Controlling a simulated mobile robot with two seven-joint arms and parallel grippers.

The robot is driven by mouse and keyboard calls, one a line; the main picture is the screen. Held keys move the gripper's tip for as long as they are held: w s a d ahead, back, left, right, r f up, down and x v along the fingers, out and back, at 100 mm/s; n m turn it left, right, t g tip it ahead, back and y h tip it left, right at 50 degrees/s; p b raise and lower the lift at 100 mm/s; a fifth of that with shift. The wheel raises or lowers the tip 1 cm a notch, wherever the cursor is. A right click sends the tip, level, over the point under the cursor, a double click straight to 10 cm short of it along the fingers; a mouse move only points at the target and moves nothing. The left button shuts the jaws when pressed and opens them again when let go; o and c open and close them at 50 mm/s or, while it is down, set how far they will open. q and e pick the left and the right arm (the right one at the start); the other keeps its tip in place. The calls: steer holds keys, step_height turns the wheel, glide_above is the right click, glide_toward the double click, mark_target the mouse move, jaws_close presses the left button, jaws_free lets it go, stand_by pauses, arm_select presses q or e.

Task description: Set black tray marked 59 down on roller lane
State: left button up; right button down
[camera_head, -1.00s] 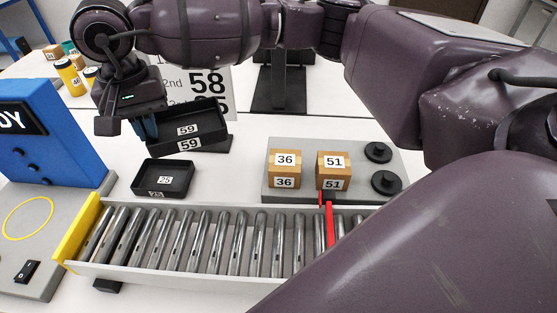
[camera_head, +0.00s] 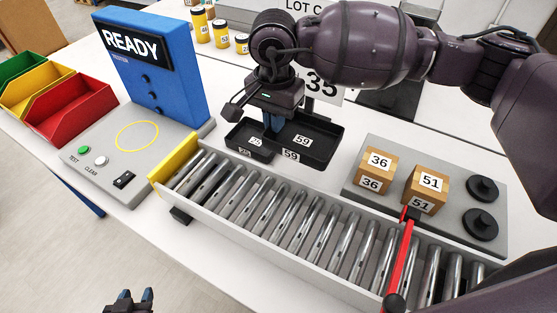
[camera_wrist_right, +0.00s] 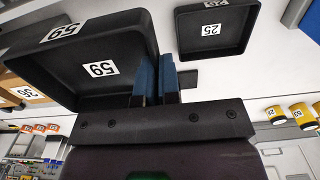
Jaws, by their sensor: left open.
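The black tray marked 59 (camera_head: 321,148) is just behind the left part of the roller lane (camera_head: 268,208), beside the small black tray marked 25 (camera_head: 238,133). My right gripper (camera_head: 272,125) is at its left side. In the right wrist view the blue fingers (camera_wrist_right: 156,78) close on the side wall of the 59 tray (camera_wrist_right: 100,75), one finger on each side. The 59 tray looks nearer to that camera than the 25 tray (camera_wrist_right: 216,30). My left gripper (camera_head: 134,298) is open and empty at the bottom edge of the head view.
A red bar (camera_head: 399,262) crosses the lane at right. Boxes 36 (camera_head: 373,170) and 51 (camera_head: 426,187) stand on a grey plate behind it. A blue READY panel (camera_head: 155,70) and colored bins (camera_head: 72,105) stand at left. The lane's rollers left of the bar are empty.

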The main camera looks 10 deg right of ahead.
glide_above(276, 162)
steer(key=s, duration=0.2)
steer(key=f, duration=0.8)
steer(key=shift+s+a+f, duration=0.2)
steer(key=shift+a+f, duration=0.1)
steer(key=shift+f, duration=0.05)
step_height(276, 162, down, 4)
steer(key=shift+f, duration=0.1)
steer(key=shift+f, duration=0.15)
steer(key=c, duration=1.7)
jaws_free()
steer(key=shift+o, duration=0.4)
